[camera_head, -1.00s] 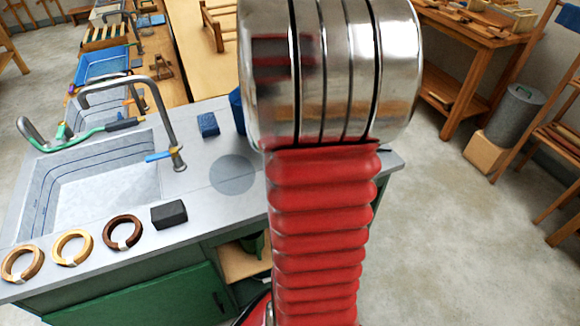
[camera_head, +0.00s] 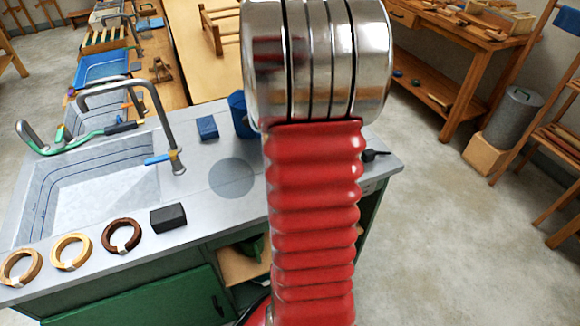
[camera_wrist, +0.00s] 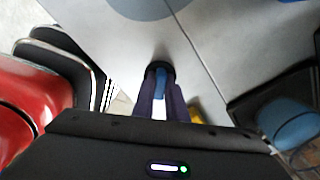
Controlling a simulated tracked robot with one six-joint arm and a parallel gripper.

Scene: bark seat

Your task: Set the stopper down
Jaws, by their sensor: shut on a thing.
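In the wrist view my gripper (camera_wrist: 160,100) points down over the grey counter, its two dark fingers close together. They are shut on a small dark round thing with a blue part, which I take for the stopper (camera_wrist: 159,69). The fingers cover much of it, and I cannot tell whether it touches the counter. A darker grey disc mark (camera_wrist: 136,6) lies on the counter beyond it; it also shows in the head view (camera_head: 232,178). In the head view my arm hides the gripper and the stopper.
On the counter are a sink (camera_head: 95,190) with a tap (camera_head: 165,125), a black block (camera_head: 168,217), several rings (camera_head: 121,236), a blue block (camera_head: 207,128) and a blue cup (camera_head: 238,112). A small black item (camera_head: 374,155) sits at the right edge. A seam crosses the counter.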

